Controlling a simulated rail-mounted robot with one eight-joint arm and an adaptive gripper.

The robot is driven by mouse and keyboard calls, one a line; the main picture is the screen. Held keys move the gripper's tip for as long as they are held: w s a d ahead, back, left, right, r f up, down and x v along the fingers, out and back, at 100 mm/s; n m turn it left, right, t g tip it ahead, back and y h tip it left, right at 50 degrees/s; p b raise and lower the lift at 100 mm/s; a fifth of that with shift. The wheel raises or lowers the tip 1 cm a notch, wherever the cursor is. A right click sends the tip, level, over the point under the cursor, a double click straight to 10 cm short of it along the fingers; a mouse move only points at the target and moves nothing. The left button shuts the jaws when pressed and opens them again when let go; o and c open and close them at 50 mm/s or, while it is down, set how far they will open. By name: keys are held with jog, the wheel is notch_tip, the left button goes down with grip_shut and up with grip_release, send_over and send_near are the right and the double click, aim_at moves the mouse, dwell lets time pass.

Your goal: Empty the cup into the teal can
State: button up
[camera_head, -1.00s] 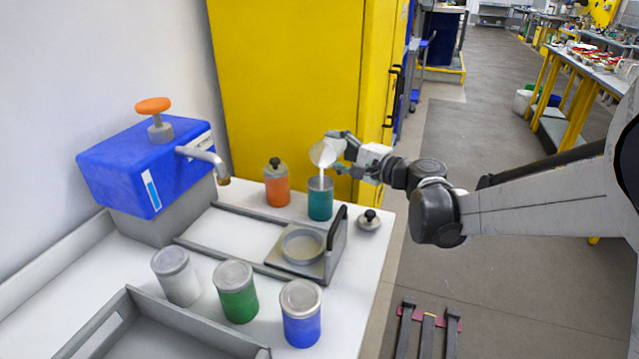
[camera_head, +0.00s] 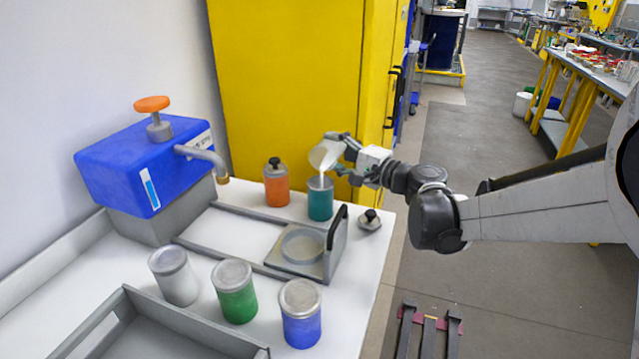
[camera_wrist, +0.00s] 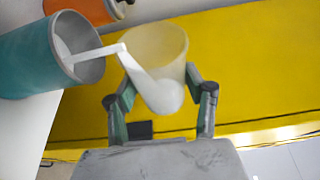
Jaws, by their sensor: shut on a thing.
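My gripper (camera_head: 342,152) is shut on a whitish cup (camera_head: 324,155) above the teal can, and the cup is tilted. In the wrist view the cup (camera_wrist: 160,55) sits between both fingers. A white stream runs from the cup into the open teal can (camera_head: 320,204). The wrist view shows the stream entering the mouth of the can (camera_wrist: 28,62), with white stuff inside. A lid with a black knob (camera_head: 369,220) lies on the table to the right of the can.
An orange can (camera_head: 276,188) with a knobbed lid stands left of the teal can. White (camera_head: 175,278), green (camera_head: 235,292) and blue (camera_head: 300,316) cans stand in front. A blue machine (camera_head: 150,165) with a spout is at left, a sliding frame (camera_head: 318,268) in the middle. A yellow cabinet (camera_head: 285,80) is behind.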

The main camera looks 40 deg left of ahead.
jog(key=shift+f, duration=0.1)
jog(key=shift+s+n+b, duration=0.15)
jog(key=shift+n+b, duration=0.2)
jog(key=shift+n, duration=0.05)
dwell(0.3)
